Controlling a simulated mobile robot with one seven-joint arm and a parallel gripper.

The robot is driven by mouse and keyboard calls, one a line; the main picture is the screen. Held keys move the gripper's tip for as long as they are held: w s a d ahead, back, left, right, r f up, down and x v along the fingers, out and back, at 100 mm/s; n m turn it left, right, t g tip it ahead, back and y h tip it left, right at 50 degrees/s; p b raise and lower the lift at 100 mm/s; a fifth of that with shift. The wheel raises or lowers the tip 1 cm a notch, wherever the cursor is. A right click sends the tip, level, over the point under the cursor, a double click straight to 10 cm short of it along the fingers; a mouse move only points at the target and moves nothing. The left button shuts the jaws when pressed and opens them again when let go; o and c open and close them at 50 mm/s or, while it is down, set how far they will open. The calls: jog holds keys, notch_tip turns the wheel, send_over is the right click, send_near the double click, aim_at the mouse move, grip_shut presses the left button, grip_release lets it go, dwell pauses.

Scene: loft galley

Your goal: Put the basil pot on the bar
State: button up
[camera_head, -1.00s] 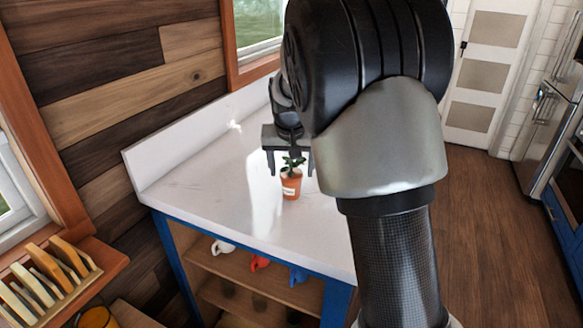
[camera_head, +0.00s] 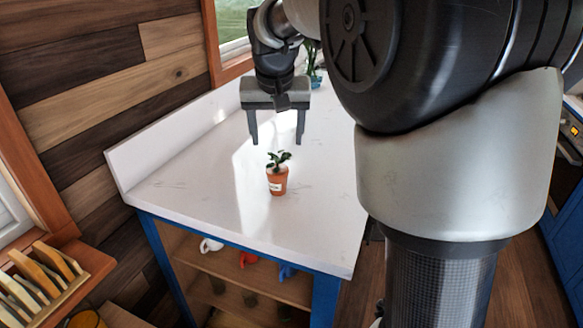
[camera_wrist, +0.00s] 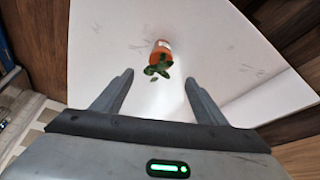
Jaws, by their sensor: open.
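The basil pot (camera_head: 277,181), a small terracotta pot with a pale label and green leaves, stands upright on the white bar top (camera_head: 200,185). My gripper (camera_head: 277,142) is open and empty, with its two fingers pointing down above and behind the pot. The fingers are apart from the pot. In the wrist view the pot (camera_wrist: 160,50) lies beyond the fingertips, centred between the open fingers (camera_wrist: 157,76). Its leaves face toward the gripper there. Nothing of the pot is hidden in the head view.
A plant in a teal pot (camera_head: 314,80) stands at the far end of the bar, partly behind my arm. White, red and blue mugs (camera_head: 248,259) sit on the shelf below. A wooden rack (camera_head: 42,281) is at lower left. The bar around the basil pot is clear.

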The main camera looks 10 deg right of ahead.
jog(key=s+d+f+n+t+y, duration=0.1)
jog(key=s+f+n, duration=0.1)
jog(key=s, duration=2.6)
jog(key=shift+s+f+n, duration=0.15)
jog(key=shift+f+n, duration=0.05)
jog(key=shift+n, duration=0.1)
